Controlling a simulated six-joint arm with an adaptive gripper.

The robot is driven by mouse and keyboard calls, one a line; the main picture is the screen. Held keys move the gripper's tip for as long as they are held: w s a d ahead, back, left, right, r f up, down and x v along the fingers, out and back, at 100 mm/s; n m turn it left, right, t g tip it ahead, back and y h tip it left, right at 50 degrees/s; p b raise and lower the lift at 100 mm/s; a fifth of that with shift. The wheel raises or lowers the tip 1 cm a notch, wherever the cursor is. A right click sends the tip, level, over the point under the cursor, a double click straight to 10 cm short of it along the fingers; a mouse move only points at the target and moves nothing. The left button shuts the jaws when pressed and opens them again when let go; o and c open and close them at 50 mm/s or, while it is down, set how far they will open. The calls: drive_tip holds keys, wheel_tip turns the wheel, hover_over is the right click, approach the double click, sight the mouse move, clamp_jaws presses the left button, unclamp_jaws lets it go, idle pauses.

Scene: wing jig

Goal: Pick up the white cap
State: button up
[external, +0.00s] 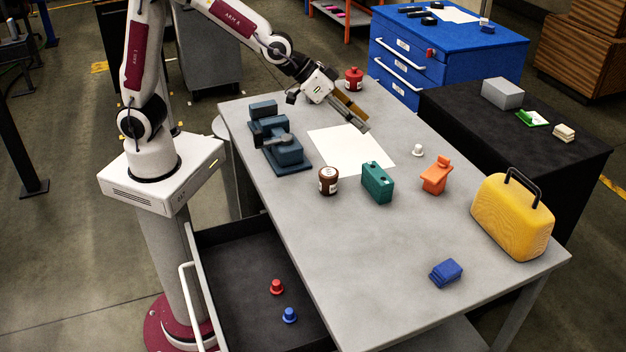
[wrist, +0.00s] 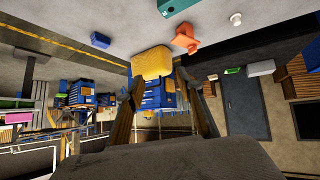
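The small white cap (external: 418,150) stands on the grey table, to the right of the white paper sheet (external: 345,150). In the wrist view, which is upside down, the cap (wrist: 236,19) is near the top right edge. My gripper (external: 362,118) is above the far part of the table, near the paper's far edge, to the left of the cap and apart from it. In the wrist view the two fingers of my gripper (wrist: 166,105) are spread wide with nothing between them. The gripper is open and empty.
Near the cap stand an orange part (external: 436,176) and a green block (external: 377,183). A brown jar (external: 328,181), blue-grey vise (external: 279,140), red container (external: 353,79), yellow case (external: 512,218) and blue block (external: 446,272) also stand on the table. An open drawer (external: 250,262) holds red and blue caps.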

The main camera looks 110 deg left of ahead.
drive_tip(key=w+a+f+n+y, duration=0.1)
drive_tip(key=w+a+f+y, duration=0.1)
drive_tip(key=w+a+f, duration=0.5)
drive_tip(key=n+y, duration=0.4)
drive_tip(key=y, duration=0.1)
approach(419, 146)
drive_tip(key=shift+w+a+f, duration=0.2)
drive_tip(key=shift+a+f, duration=0.25)
drive_tip(key=shift+w+a+f, duration=0.25)
drive_tip(key=shift+a+f, duration=0.25)
drive_tip(key=shift+w, duration=0.1)
drive_tip(key=shift+x, duration=1.2)
drive_tip(key=shift+w+a+f, duration=0.1)
drive_tip(key=shift+x, duration=2.45)
